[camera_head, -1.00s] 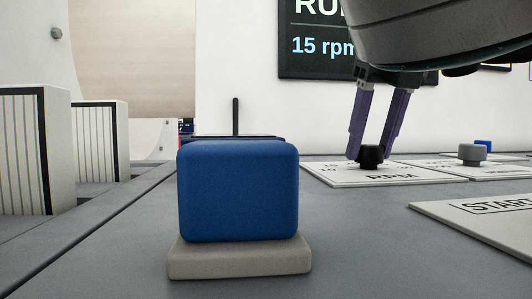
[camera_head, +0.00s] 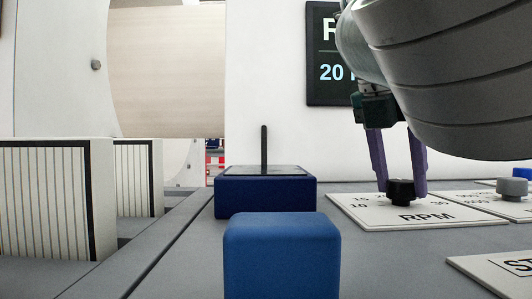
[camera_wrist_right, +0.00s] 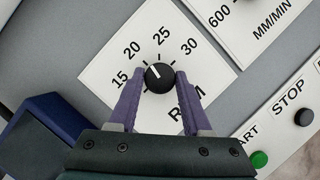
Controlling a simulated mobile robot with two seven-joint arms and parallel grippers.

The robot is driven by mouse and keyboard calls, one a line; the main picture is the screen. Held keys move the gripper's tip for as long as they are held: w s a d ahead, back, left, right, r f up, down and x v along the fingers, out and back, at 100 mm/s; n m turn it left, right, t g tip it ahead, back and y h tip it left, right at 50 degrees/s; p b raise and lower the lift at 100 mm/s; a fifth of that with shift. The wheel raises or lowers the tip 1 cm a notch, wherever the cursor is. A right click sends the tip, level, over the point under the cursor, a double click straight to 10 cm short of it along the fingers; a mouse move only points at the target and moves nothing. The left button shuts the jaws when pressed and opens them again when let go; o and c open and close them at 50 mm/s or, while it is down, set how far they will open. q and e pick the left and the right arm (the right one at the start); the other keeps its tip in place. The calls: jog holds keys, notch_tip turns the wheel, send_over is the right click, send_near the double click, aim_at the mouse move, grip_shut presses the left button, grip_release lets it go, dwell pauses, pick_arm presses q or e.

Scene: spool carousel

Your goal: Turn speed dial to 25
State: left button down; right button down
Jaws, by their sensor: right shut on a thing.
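The black speed dial (camera_head: 401,192) stands on a white plate marked RPM (camera_head: 372,220). In the right wrist view the dial (camera_wrist_right: 159,77) has a white pointer line aimed to the upper left, toward the 20 mark; the 25 mark is farther clockwise. My right gripper (camera_head: 403,190) is shut on the dial, one purple finger on each side, also seen in the right wrist view (camera_wrist_right: 159,82). The wall display (camera_head: 332,60) shows 20, its unit mostly hidden by my right arm. My left gripper is not in view.
A grey knob (camera_head: 512,188) sits on the neighbouring plate, right of the dial. Green START (camera_wrist_right: 259,159) and black STOP (camera_wrist_right: 304,117) buttons lie close by. A blue block (camera_head: 281,255) stands in the foreground, with a blue box (camera_head: 265,197) bearing a black rod behind it.

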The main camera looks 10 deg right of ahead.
jog(key=m+p, duration=0.1)
jog(key=p, duration=0.1)
jog(key=m+g+p, duration=0.1)
jog(key=m+p, duration=0.1)
jog(key=shift+w+r+p, duration=0.1)
jog(key=shift+r+p, duration=0.2)
jog(key=shift+r, duration=0.05)
jog(key=shift+f+m+g+p, duration=0.1)
jog(key=shift+m+g+p, duration=0.4)
jog(key=shift+m+p, duration=0.55)
jog(key=shift+f+m+p, duration=0.15)
jog(key=shift+m+p, duration=0.2)
jog(key=shift+m, duration=0.3)
jog(key=shift+w+g, duration=0.1)
jog(key=shift+g, duration=0.2)
jog(key=shift+f, duration=0.1)
jog(key=shift+c, duration=1.7)
grip_release()
jog(key=p+v, duration=0.8)
jog(key=v, duration=0.2)
jog(key=shift+a+p, duration=0.15)
jog(key=shift+p, duration=0.2)
